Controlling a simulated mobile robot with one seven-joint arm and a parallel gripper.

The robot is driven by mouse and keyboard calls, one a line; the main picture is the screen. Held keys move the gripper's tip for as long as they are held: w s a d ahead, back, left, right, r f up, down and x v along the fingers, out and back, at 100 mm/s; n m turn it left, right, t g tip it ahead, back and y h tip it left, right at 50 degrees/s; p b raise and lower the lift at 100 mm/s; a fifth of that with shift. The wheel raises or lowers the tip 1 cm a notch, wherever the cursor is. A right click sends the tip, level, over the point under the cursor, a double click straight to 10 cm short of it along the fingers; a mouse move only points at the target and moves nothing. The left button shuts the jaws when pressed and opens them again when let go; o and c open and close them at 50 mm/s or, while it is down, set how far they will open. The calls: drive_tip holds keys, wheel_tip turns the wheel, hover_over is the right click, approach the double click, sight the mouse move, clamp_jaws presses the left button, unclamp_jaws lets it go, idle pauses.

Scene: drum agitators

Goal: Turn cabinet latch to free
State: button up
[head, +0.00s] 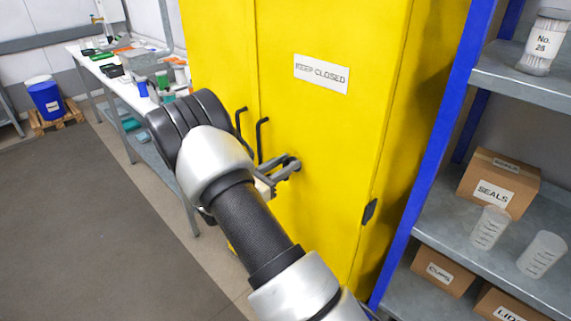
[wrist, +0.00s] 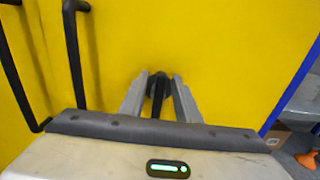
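The yellow cabinet (head: 325,130) has a small dark latch on its right door. In the wrist view the latch (wrist: 160,86) is a round black knob with a narrow black lever pointing down toward me. My gripper (head: 286,170) is at the latch, its grey fingers pointing at the door. In the wrist view my gripper (wrist: 160,92) has one finger on each side of the lever, with narrow yellow gaps showing, so it looks open around it. In the head view the latch is mostly hidden behind the fingers.
Two black door handles (head: 260,140) stand left of the latch. A "KEEP CLOSED" sign (head: 321,74) is above it. A blue-framed shelf (head: 500,75) with boxes and jars stands close on the right. A cluttered workbench (head: 104,70) is at the back left; the floor (head: 70,200) is clear.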

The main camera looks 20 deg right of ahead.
clamp_jaws()
drive_tip(key=shift+w, duration=0.1)
drive_tip(key=n, duration=0.1)
drive_tip(key=n+p, duration=0.2)
drive_tip(key=shift+w+a+n, duration=0.15)
drive_tip(key=shift+w+n, duration=0.1)
drive_tip(key=shift+n, duration=0.15)
drive_tip(key=n+p, duration=0.1)
drive_tip(key=n, duration=0.3)
drive_tip(key=shift+w+a+f+n+p, duration=0.1)
drive_tip(key=shift+w+f+n+p, duration=0.1)
drive_tip(key=shift+w+n+p, duration=0.15)
drive_tip(key=shift+w+a+f+n+p, duration=0.1)
drive_tip(key=shift+f+n+p, duration=0.25)
drive_tip(key=shift+n, duration=1.2)
drive_tip(key=shift+w+d+f+n+p, duration=0.15)
drive_tip(key=shift+n+p, duration=0.25)
drive_tip(key=shift+n, duration=1.15)
drive_tip(key=shift+w+a+f+n+p, duration=0.15)
drive_tip(key=shift+f+n+p, duration=0.25)
drive_tip(key=shift+n, duration=1.15)
drive_tip(key=shift+s, duration=0.1)
